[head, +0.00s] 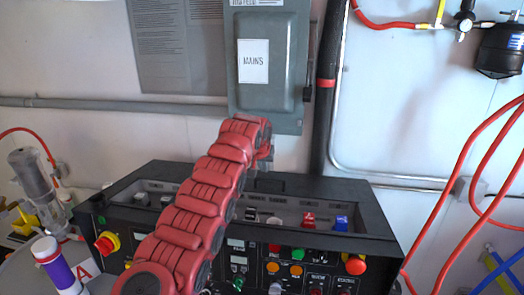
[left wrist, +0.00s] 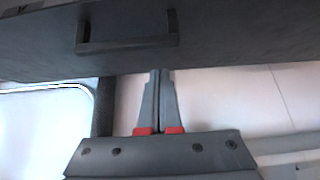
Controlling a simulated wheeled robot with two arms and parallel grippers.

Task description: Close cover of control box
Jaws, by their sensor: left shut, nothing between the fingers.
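The black control box (head: 385,215) stands below the wall, with its top recess open and coloured switches showing inside. In the left wrist view a dark flat panel (left wrist: 230,45) with a bar handle (left wrist: 128,43) spans the top; it looks like the cover, but I cannot tell its angle. My left gripper (head: 265,160) is behind the box's rear edge, at the end of my red arm, which hides part of the box. In the left wrist view its fingers (left wrist: 158,75) are shut and empty, tips at the panel's edge; contact is unclear. My right gripper is out of view.
A grey mains box (head: 290,60) is on the wall just behind my left gripper, beside a dark vertical pipe (head: 325,110). Red hoses (head: 480,180) hang at the right. A white and purple bottle (head: 55,265) stands at the lower left.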

